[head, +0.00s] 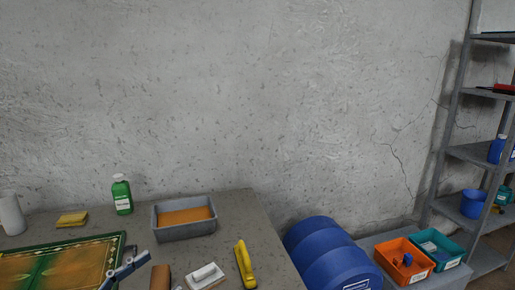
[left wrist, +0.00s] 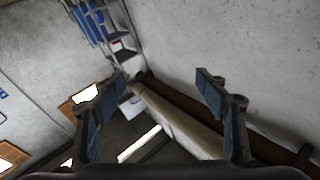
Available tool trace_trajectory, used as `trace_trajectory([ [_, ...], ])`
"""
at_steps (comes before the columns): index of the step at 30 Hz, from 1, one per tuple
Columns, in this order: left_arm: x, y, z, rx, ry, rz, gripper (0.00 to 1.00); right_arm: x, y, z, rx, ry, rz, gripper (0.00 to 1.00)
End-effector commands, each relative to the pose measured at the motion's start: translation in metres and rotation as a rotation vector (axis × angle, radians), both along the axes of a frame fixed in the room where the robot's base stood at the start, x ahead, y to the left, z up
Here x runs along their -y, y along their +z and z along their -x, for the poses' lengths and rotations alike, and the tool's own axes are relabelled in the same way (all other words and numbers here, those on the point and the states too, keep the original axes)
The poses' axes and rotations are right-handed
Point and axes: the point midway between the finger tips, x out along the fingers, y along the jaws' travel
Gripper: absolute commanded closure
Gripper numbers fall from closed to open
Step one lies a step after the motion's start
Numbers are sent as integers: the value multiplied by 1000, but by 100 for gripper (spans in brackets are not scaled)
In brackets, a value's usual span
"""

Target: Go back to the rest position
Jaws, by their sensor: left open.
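My left gripper (left wrist: 158,88) is open and empty in the left wrist view, with its two blue-grey fingers wide apart. A blue-grey finger piece (head: 125,271) shows at the bottom edge of the head view, in front of the rug's right end; most of that gripper is cut off. The green and orange rug (head: 62,263) lies on the table at the lower left. A yellow-handled brush (head: 245,265) lies to the right. My right gripper is not clearly in view.
The table (head: 238,208) also holds a green bottle (head: 122,195), a yellow sponge (head: 72,219), a grey tub (head: 185,232) and a white-handled block (head: 206,276). A blue barrel (head: 330,255), orange bin (head: 404,262), teal bin (head: 436,248) and metal shelf (head: 448,150) stand to the right.

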Motion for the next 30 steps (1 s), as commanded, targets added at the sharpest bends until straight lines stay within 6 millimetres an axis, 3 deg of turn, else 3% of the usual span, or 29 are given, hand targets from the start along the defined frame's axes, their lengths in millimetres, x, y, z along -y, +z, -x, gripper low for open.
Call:
trace_trajectory([
  [3,-20,29,-7,109,153,112,33,0,0,5,-8,0,1,0],
  [6,-50,40,-14,151,324,190,33,0,0,6,-9,0,1,0],
  [11,-101,20,-21,89,613,260,33,0,0,6,-9,-1,1,0],
  [16,-139,-48,-14,-142,878,243,33,0,0,6,-9,-1,1,0],
  [20,-144,-121,7,-408,1000,160,33,0,0,6,-9,-1,1,0],
  [24,-122,-201,48,-734,1015,13,33,0,0,5,-8,-1,1,0],
  [27,-96,-244,84,-938,957,-101,33,0,0,5,-8,-1,1,0],
  [30,-70,-273,119,-1099,870,-204,33,0,0,5,-7,0,1,0],
])
